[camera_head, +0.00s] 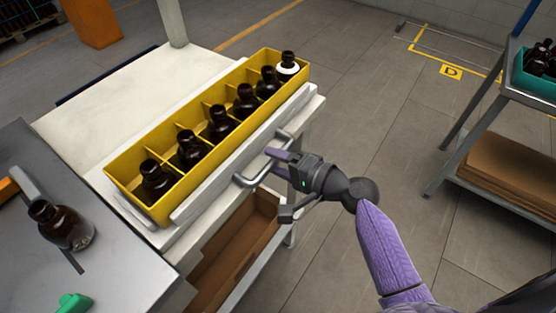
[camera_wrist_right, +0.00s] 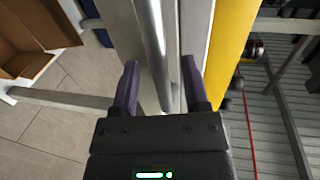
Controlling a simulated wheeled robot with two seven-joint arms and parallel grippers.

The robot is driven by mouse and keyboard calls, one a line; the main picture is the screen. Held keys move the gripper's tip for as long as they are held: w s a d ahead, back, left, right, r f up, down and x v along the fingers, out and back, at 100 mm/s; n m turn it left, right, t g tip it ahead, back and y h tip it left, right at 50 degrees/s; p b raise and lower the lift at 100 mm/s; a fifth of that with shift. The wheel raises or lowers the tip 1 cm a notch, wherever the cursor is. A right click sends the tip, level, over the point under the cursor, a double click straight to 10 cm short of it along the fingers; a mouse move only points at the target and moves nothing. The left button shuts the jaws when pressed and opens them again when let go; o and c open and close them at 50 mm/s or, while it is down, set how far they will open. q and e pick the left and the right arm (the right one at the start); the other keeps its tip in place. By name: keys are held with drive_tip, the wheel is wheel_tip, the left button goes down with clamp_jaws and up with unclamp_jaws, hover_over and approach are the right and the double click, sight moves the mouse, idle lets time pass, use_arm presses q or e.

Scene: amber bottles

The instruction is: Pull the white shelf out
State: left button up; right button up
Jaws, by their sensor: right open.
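The white shelf (camera_head: 205,198) is a flat slab with a light front edge, carrying a yellow divided crate (camera_head: 128,184). A metal bar handle (camera_head: 247,181) sticks out from its front. My right gripper (camera_head: 277,183) is at the handle, its purple fingers open. In the right wrist view, the handle (camera_wrist_right: 157,45) runs between the two spread fingers (camera_wrist_right: 160,88); I cannot tell if either touches it. The yellow crate also shows at the right of that view (camera_wrist_right: 228,45). My left gripper is not in view.
Several amber bottles (camera_head: 220,122) stand in the crate; one has a white ring. Another bottle (camera_head: 64,225) stands on the grey table at left. A cardboard box (camera_head: 238,250) sits below the shelf. A rack with a teal crate (camera_head: 535,80) is at right. The floor between is clear.

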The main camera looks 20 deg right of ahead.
clamp_jaws()
idle(1.3)
